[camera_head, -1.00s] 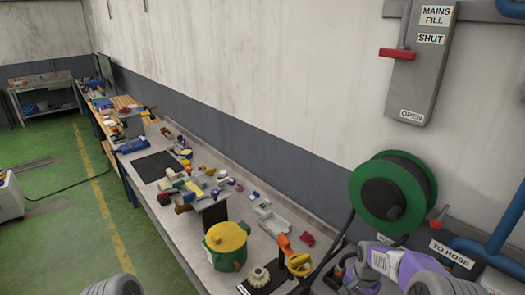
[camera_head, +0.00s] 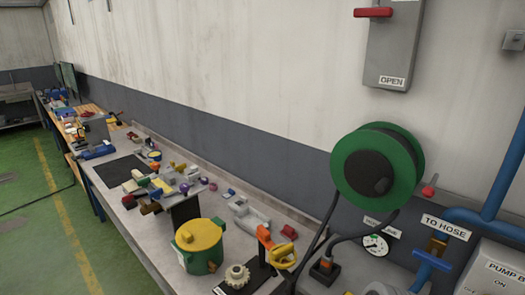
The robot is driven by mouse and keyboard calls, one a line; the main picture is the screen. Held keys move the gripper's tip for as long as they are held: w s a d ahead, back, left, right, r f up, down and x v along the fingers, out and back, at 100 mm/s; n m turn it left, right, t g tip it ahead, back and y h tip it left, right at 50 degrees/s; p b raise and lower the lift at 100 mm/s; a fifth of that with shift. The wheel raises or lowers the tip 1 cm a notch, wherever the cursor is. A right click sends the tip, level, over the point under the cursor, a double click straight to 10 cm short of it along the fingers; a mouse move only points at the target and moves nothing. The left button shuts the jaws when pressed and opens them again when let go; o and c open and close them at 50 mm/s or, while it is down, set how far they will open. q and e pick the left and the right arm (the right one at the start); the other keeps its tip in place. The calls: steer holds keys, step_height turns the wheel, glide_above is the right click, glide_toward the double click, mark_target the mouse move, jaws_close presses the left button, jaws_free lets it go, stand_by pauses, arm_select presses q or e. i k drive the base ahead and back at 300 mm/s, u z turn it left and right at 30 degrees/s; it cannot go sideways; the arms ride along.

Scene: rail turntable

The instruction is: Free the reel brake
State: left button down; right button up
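The hose reel (camera_head: 405,150) is a green-rimmed drum with a black centre, mounted on the wall at the right of the head view. A small red-tipped lever (camera_head: 430,189) sticks out just right of the reel's lower edge; I cannot tell from its look whether it is the brake, or how it is set. A black hose hangs from the reel's underside. Neither of my grippers shows. A pale grey rounded shape at the bottom edge, below the gauge, may be part of my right arm.
A grey box with a red handle (camera_head: 373,12) is on the wall above, marked OPEN. A gauge (camera_head: 375,244), a blue pipe with a blue-handled valve (camera_head: 432,260) and a pump box (camera_head: 492,270) sit below right. The bench holds a green-yellow pot (camera_head: 199,245) and a yellow handwheel (camera_head: 284,256).

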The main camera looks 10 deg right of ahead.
mark_target(428, 192)
steer(key=z, duration=1.45)
steer(key=k, duration=0.35)
steer(key=u, duration=0.8)
steer(key=i, duration=0.2)
steer(key=z, duration=0.3)
